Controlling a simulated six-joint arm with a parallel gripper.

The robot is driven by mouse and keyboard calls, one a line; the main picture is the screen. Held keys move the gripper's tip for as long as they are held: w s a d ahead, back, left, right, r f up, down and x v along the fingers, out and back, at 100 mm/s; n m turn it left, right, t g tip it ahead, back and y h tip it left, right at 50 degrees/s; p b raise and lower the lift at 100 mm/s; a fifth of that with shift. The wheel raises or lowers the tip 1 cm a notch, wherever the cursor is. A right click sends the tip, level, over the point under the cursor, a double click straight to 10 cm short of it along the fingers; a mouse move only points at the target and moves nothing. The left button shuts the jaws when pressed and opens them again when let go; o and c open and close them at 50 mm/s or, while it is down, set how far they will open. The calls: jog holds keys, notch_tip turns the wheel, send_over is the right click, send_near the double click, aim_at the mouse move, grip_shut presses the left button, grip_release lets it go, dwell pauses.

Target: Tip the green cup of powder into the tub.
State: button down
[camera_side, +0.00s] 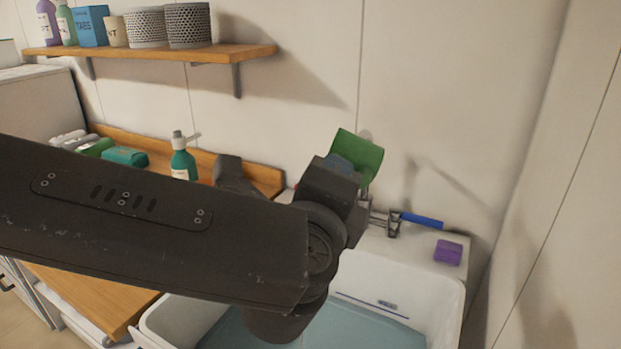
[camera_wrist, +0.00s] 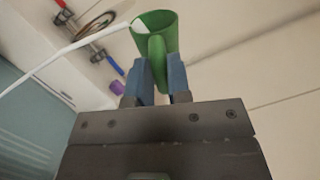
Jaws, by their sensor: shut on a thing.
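The green cup (camera_side: 358,152) is up in the air above the back edge of the tub, tilted in the side view. In the wrist view the green cup (camera_wrist: 168,22) shows its open mouth, with white powder inside near the rim. My gripper (camera_side: 338,170) is shut on the cup's handle, and its blue fingers (camera_wrist: 161,75) stand on both sides of the handle. The white tub (camera_side: 450,300) is below my arm and holds blue-green water (camera_side: 370,332). My arm hides part of the tub.
A purple block (camera_side: 448,252) and a blue-handled tool (camera_side: 422,221) lie on the white ledge behind the tub. A green pump bottle (camera_side: 183,160) stands on the wooden counter at left. A shelf (camera_side: 220,52) with containers hangs on the wall.

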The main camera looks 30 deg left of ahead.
jog(key=shift+s+a+r+n, duration=0.1)
jog(key=shift+a+n, duration=0.25)
jog(key=shift+n, duration=0.05)
jog(key=shift+a+r+n, duration=0.1)
jog(key=shift+a+n, duration=0.25)
jog(key=shift+n, duration=0.15)
jog(key=shift+s+a+n, duration=0.1)
jog(key=shift+n, duration=0.2)
jog(key=shift+r+n, duration=0.1)
jog(key=shift+n, duration=0.3)
jog(key=shift+a+n+y, duration=0.15)
jog(key=shift+n+y, duration=0.15)
jog(key=shift+n, duration=0.1)
